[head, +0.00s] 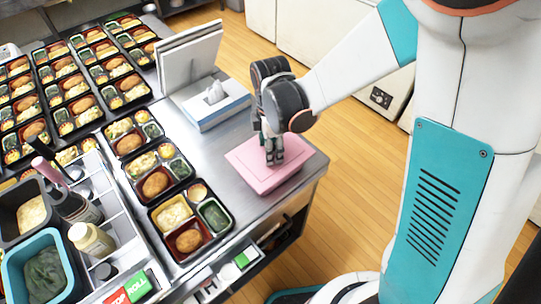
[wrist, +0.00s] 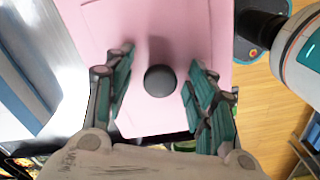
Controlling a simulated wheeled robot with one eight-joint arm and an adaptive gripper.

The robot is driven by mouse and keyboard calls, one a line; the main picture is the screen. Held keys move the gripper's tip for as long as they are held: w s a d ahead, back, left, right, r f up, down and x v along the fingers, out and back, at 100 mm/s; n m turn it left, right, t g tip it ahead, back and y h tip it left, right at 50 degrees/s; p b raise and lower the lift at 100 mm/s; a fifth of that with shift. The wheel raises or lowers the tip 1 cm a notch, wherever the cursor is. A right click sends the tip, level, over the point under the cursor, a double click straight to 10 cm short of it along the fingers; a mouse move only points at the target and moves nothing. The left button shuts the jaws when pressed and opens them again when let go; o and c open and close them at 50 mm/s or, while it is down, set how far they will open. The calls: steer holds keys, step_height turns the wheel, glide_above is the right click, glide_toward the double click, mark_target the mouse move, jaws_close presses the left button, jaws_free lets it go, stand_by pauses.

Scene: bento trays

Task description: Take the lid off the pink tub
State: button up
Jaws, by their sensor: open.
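The pink tub with its pink lid (head: 263,180) sits on the steel counter near its right corner in the head view. In the wrist view the pink lid (wrist: 175,28) fills the upper middle, with a dark round knob (wrist: 160,81) on it. My gripper (head: 274,160) points down over the lid. In the wrist view my gripper (wrist: 160,92) is open, with one finger on each side of the knob and a gap on both sides. Whether the fingertips touch the lid I cannot tell. Most of the tub under the lid is hidden.
A tissue box (head: 213,104) and a white upright panel (head: 189,57) stand behind the tub. Several filled bento trays (head: 190,222) lie to the left. A caddy with bottles (head: 92,240) is at the lower left. The counter's right edge is close to the tub.

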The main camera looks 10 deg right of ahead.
steer(key=shift+r, duration=0.1)
steer(key=c, duration=1.2)
